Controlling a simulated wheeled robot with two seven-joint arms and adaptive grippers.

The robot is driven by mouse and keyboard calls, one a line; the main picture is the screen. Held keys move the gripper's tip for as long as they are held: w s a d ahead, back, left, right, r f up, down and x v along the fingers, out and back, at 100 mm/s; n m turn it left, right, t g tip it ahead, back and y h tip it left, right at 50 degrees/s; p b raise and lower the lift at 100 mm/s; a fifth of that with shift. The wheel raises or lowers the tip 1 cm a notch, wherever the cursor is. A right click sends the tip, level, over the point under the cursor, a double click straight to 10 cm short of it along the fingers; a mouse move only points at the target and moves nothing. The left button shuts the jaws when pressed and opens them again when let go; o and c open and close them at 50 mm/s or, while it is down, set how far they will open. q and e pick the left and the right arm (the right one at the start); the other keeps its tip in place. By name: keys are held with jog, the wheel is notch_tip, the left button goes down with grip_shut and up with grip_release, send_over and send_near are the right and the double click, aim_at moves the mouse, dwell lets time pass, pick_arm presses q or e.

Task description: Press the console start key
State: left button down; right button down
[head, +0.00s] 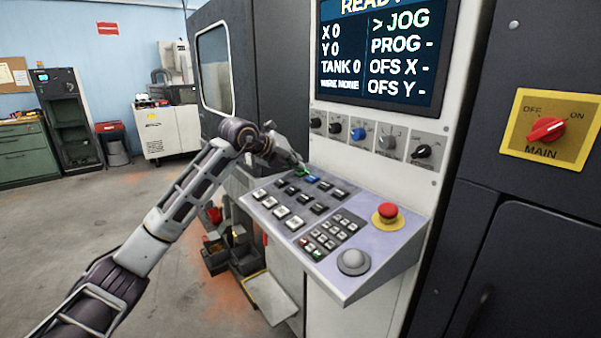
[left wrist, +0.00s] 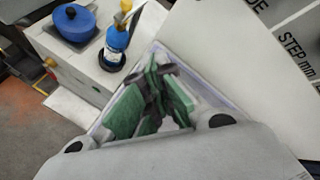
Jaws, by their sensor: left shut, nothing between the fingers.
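The console (head: 372,243) is a sloped grey panel with black and white keys, below a screen. A small green key (head: 302,173) is at its far left edge, beside a blue key (head: 312,178). I cannot read their labels. My left gripper (head: 299,165) is shut and empty, its tip right at the green key and partly hiding it. I cannot tell whether it touches. In the left wrist view, the gripper (left wrist: 154,103) points at the panel, with green surfaces around the fingers. My right gripper is not in view.
A red mushroom button (head: 388,210) and a grey round knob (head: 353,261) are on the console's right side. A row of knobs (head: 358,133) sits above it. The screen (head: 380,50) reads READY and JOG. A red MAIN switch (head: 546,129) is at right.

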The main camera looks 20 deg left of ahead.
pick_arm(q)
jog(key=shift+s+a+r+p, duration=0.1)
jog(key=shift+r+p, duration=0.45)
jog(key=shift+r, duration=0.2)
jog(key=shift+r, duration=0.15)
jog(key=r+p, duration=0.2)
jog(key=r, duration=0.1)
jog(key=r+p, duration=0.1)
jog(key=shift+s+a+r, duration=0.3)
jog(key=shift+s+a, duration=0.05)
jog(key=shift+s, duration=0.05)
dwell(0.4)
dwell(0.6)
